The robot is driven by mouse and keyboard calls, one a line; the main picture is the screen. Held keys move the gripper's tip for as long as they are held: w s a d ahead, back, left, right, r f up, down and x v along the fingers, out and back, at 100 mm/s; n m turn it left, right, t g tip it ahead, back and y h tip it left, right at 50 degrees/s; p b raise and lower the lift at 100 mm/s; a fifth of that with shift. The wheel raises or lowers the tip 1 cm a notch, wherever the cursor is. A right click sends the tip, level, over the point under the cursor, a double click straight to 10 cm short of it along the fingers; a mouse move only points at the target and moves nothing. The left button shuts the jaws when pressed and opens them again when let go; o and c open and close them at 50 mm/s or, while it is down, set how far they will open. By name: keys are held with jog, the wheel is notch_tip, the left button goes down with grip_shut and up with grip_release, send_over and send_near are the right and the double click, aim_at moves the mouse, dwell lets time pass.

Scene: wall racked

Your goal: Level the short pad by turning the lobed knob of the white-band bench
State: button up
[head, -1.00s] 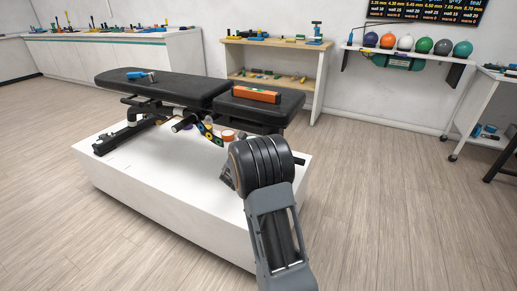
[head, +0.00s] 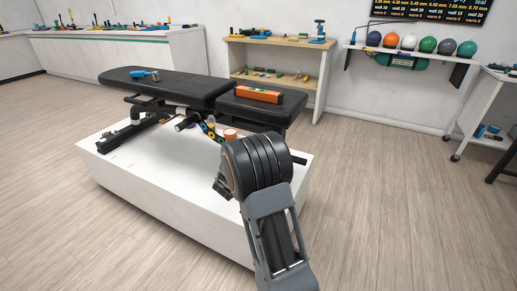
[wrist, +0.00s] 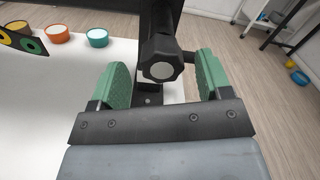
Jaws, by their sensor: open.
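A black bench (head: 165,84) stands on a white plinth, with a long pad and a short pad (head: 258,107). An orange spirit level (head: 258,95) lies on the short pad; its bubble is too small to read. In the wrist view a black lobed knob (wrist: 161,60) with a pale round cap sits on the bench's dark post. My gripper (wrist: 158,78) is open, with one green jaw pad on each side of the knob and gaps showing between. In the head view my arm hides the knob and the jaws.
The white plinth (head: 165,200) spreads under the bench. Orange and teal round pots (wrist: 98,38) stand at left in the wrist view. A blue-handled tool (head: 143,74) lies on the long pad. A wooden shelf (head: 275,45) and a ball rack (head: 412,52) stand behind.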

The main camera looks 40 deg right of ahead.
jog(key=p+v, duration=0.1)
jog(key=v, duration=0.8)
jog(key=shift+p, duration=0.3)
jog(key=s+r+m+g+y+p, duration=0.2)
jog(key=s+r+m+g+p, duration=0.2)
jog(key=s+r+m+p, duration=0.3)
jog(key=s+r+m+g+y+p, duration=0.2)
jog(key=s+r+m+g+p, duration=0.2)
jog(key=s+r+m+p, duration=0.45)
jog(key=s+a+r+m+t+y+p, duration=0.3)
jog(key=s+a+r+m+y+p, duration=0.1)
jog(key=a+r+m+y+p, duration=0.8)
jog(key=a+r+p, duration=0.1)
jog(key=a+r, duration=0.2)
jog(key=r, duration=0.2)
jog(key=shift+a+r, duration=0.25)
jog(key=shift+a, duration=0.05)
